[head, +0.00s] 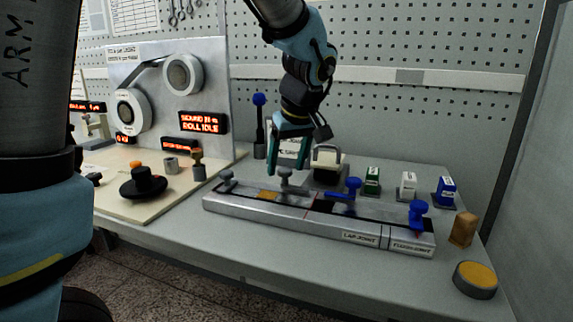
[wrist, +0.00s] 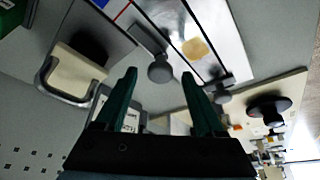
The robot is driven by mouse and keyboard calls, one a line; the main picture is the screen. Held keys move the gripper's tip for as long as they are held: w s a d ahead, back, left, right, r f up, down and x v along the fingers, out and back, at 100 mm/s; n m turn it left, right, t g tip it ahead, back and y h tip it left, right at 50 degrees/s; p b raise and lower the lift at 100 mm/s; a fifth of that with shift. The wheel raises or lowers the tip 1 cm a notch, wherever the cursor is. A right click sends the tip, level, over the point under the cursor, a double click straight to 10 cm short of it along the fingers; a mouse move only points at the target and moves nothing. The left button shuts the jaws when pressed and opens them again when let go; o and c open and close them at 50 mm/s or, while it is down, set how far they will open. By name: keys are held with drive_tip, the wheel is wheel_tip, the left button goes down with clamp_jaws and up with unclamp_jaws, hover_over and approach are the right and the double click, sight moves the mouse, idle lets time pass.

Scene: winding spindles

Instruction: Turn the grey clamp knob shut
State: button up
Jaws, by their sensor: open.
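A grey clamp knob (head: 285,174) stands at the middle of the metal splicing block (head: 315,228), with a grey bar beneath it. In the wrist view this knob (wrist: 160,71) appears between my two fingertips. My gripper (head: 287,164) points down over it with its green fingers apart and nothing held; the fingers also show in the wrist view (wrist: 159,75). I cannot tell whether the fingers touch the knob. A second grey knob (head: 226,176) stands at the block's left end; it also shows in the wrist view (wrist: 222,95).
Blue knobs (head: 353,184) and (head: 418,208) stand on the block's right part. A cream block with a handle (head: 327,163) is behind it. Small bottles (head: 372,180) stand at the back right. The winding machine (head: 165,90) is at left.

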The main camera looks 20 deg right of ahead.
drive_tip(key=shift+w+f, duration=0.15)
drive_tip(key=shift+f, duration=0.2)
drive_tip(key=shift+c, duration=0.3)
clamp_jaws()
